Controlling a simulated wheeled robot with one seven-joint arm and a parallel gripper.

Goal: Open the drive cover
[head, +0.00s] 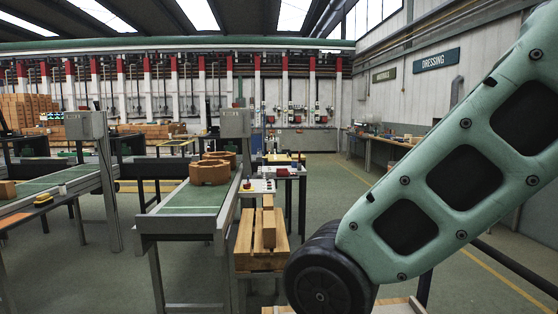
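I cannot tell for certain which part is the drive cover. A grey box (235,123) stands on a post beside the near conveyor (190,197), and its face looks closed. A similar grey box (86,125) stands on a post by the left conveyor (38,188). My gripper is not in view. A large pale green link of my arm fills the right side and hides what lies behind it.
Brown ring-shaped clay pieces (209,172) lie on the near conveyor. A small control table (284,171) is behind. Green floor (335,185) is open in the middle.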

